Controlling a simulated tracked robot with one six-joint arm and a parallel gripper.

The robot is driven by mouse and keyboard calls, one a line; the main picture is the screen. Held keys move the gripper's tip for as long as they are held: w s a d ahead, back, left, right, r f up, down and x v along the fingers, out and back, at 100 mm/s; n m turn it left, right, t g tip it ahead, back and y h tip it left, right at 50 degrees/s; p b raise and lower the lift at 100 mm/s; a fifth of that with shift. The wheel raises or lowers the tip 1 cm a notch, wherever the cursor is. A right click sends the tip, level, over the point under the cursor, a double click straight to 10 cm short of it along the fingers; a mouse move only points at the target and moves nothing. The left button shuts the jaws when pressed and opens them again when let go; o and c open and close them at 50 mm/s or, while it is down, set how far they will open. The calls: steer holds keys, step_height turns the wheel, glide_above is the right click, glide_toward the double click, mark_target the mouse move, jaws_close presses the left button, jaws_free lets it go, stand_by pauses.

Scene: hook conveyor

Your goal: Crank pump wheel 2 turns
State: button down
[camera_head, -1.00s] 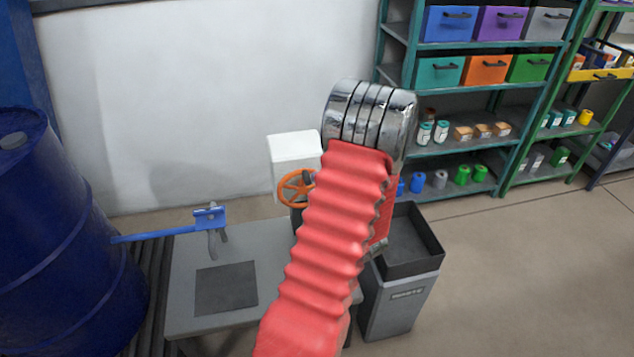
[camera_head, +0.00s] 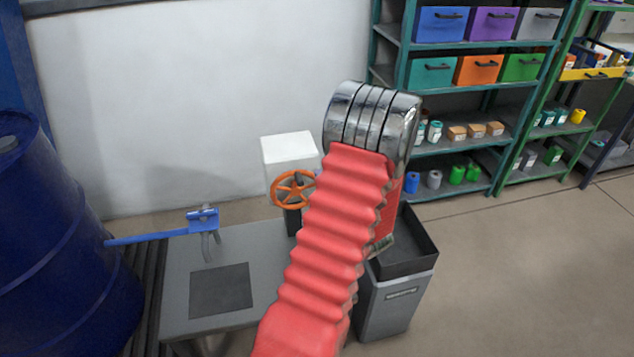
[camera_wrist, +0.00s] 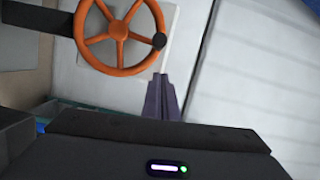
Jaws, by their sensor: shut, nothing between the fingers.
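The orange spoked pump wheel (camera_head: 292,190) stands in front of a white box (camera_head: 289,150) behind the grey table. My red arm covers its right edge in the head view. My gripper (camera_wrist: 161,78) shows there as two purple-grey fingers, shut and empty. The head view hides my gripper behind the arm.
A grey table (camera_head: 270,262) bears a dark square pad (camera_head: 221,289). A blue bar with a hook (camera_head: 203,220) reaches over it from the left. A blue drum (camera_head: 60,250) stands at left. A grey bin (camera_head: 398,305) stands right of the table. Shelves (camera_head: 480,100) stand behind.

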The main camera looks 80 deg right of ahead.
steer(key=v, duration=1)
steer(key=shift+s+r, duration=0.25)
steer(key=shift+d, duration=0.15)
